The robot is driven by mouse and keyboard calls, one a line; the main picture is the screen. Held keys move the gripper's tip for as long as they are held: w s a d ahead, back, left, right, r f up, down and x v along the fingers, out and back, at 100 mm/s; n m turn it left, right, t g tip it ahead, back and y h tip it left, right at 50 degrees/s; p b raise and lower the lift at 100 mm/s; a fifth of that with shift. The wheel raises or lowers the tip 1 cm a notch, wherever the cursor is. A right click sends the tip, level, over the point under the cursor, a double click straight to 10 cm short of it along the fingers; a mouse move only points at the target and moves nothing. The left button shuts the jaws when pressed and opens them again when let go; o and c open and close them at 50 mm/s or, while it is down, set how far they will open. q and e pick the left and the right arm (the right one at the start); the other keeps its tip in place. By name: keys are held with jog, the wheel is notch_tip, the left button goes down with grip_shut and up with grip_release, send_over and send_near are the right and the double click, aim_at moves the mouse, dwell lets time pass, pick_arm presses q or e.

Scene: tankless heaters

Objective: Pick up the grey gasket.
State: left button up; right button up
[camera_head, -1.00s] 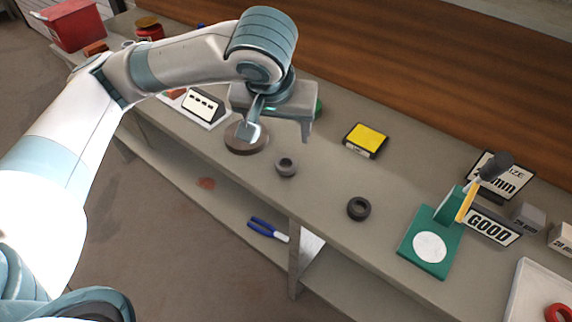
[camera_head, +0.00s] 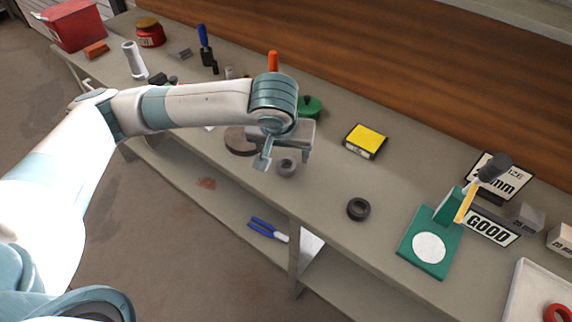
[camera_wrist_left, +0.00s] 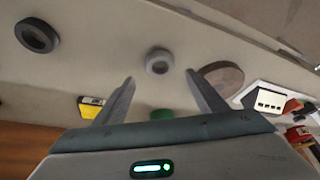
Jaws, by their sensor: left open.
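The grey gasket (camera_head: 286,167) is a small thick ring lying flat on the workbench near its front edge. In the left wrist view the grey gasket (camera_wrist_left: 159,61) shows between and beyond the two fingertips, not touched. My left gripper (camera_head: 284,160) is open and empty, above the bench just by the gasket in the head view. Its fingers (camera_wrist_left: 158,80) are spread wide in the left wrist view. A darker, near-black ring (camera_head: 358,209) lies further right on the bench; it also shows at the upper left of the left wrist view (camera_wrist_left: 36,35). My right gripper is not in view.
A brown disc (camera_head: 239,142) lies left of the gasket. A yellow-topped box (camera_head: 366,140) and a green round object (camera_head: 311,105) stand behind. A green gauge stand (camera_head: 424,247) and a white tray (camera_head: 528,290) are at the right. Bench space around the gasket is fairly clear.

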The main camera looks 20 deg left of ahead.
aim_at(286, 164)
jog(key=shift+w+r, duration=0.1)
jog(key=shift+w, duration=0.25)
pick_arm(q)
jog(key=shift+f, duration=0.45)
jog(key=shift+s+p+x, duration=0.1)
jog(key=shift+p+x, duration=0.2)
jog(key=shift+x, duration=0.8)
jog(key=shift+s+p+x, duration=0.15)
jog(key=shift+p+x, duration=0.15)
jog(key=shift+x, duration=0.8)
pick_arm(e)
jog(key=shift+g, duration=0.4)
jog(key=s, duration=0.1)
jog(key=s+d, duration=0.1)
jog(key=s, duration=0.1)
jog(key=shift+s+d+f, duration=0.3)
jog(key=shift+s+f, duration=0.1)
pick_arm(q)
jog(key=c, duration=1.1)
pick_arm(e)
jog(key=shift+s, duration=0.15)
